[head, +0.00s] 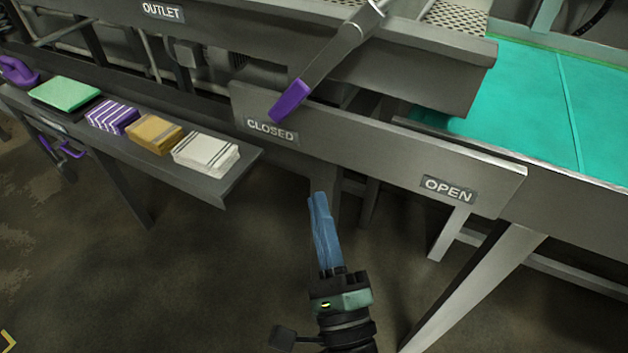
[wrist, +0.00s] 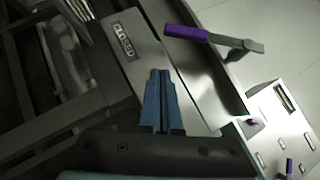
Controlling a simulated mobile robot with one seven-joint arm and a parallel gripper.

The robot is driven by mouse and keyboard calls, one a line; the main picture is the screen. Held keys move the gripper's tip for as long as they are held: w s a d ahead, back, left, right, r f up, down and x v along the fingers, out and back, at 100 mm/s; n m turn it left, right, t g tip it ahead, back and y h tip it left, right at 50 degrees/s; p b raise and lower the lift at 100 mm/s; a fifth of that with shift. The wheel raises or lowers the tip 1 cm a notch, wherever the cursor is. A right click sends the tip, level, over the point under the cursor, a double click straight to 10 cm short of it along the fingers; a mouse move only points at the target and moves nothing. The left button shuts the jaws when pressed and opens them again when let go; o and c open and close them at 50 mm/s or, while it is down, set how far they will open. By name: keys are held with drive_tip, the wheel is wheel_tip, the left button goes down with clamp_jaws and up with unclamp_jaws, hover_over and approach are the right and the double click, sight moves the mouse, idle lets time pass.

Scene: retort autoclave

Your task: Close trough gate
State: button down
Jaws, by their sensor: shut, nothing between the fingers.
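The trough gate lever (head: 335,58) is a grey metal bar with a purple grip (head: 291,101). In the head view its grip end lies just above the CLOSED label (head: 271,131), well left of the OPEN label (head: 449,189). The purple grip also shows in the wrist view (wrist: 186,33), beside a label plate (wrist: 123,40). My gripper (head: 318,197) has blue fingers, shut and empty. In the head view it appears below the label panel, apart from the lever. In the wrist view its fingertips (wrist: 159,73) point toward the panel.
A turquoise conveyor belt (head: 530,95) runs at the right. A dark side shelf (head: 215,187) at the left holds a green pad (head: 65,92), a purple striped stack (head: 112,117), a tan stack (head: 153,134) and a white stack (head: 206,153). Metal legs stand below the panel.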

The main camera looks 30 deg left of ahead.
drive_tip(key=shift+v, duration=1.35)
drive_tip(key=shift+d, duration=0.1)
drive_tip(key=w+d+r+n+t+h, duration=0.15)
drive_tip(key=w+r+n, duration=0.25)
drive_tip(key=r+n, duration=0.5)
drive_tip(key=w+d+r+n+t+h, duration=0.1)
drive_tip(key=w+d+r+n+h, duration=0.25)
drive_tip(key=r, duration=0.85)
drive_tip(key=s+d+r+n+t+h, duration=0.1)
drive_tip(key=s+d+r+t+h, duration=0.15)
drive_tip(key=r, duration=0.45)
drive_tip(key=s+d+r+n+t+h, duration=0.1)
drive_tip(key=s+d+r+t+h, duration=0.1)
drive_tip(key=s+r+t+h, duration=0.3)
drive_tip(key=d+r+h, duration=0.2)
drive_tip(key=r, duration=0.6)
wheel_tip(320, 180, up, 16)
drive_tip(key=p, duration=1.6)
drive_tip(key=shift+d+r+p, duration=0.15)
drive_tip(key=shift+d+p, duration=0.1)
drive_tip(key=shift+p, duration=0.05)
